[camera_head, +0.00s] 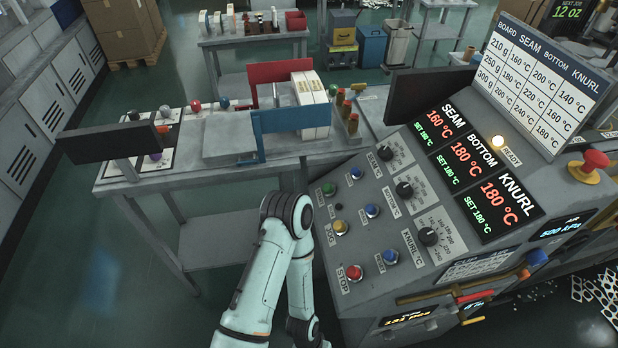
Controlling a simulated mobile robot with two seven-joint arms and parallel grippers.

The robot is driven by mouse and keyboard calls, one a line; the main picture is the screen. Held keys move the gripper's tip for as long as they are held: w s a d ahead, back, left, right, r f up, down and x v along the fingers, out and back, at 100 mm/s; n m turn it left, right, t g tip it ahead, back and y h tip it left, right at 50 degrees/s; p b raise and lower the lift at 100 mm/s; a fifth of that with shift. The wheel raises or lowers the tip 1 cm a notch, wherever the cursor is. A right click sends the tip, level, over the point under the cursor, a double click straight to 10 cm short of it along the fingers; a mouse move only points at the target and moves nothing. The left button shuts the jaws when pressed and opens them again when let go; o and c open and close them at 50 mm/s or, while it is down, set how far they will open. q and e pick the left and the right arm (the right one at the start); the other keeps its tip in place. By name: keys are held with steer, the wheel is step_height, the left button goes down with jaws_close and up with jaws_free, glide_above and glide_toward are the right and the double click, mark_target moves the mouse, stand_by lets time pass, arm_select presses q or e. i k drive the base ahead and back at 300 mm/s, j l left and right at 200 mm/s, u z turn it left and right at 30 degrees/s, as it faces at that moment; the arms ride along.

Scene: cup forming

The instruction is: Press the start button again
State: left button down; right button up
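The control panel (375,262) of the machine slopes up at the right. The green button (329,190) sits at its upper left edge, with a small label beside it that I cannot read clearly; it looks like the start button. A yellow button (341,227) labelled JOG and a red button (354,272) labelled STOP are below it. One of my white arms (288,232) rises from the bottom and bends close to the left of the panel. Its gripper is not visible, and neither is my other gripper. Nothing is seen touching the green button.
Displays (466,155) read SEAM 160, BOTTOM 180, KNURL 180. A READY lamp (498,142) glows. Dials (404,189) and blue buttons (372,211) fill the panel. A red mushroom button (596,160) stands at the right.

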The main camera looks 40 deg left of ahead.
mark_target(327, 188)
steer(key=j, duration=0.7)
steer(key=k+j, duration=0.1)
steer(key=j, duration=0.6)
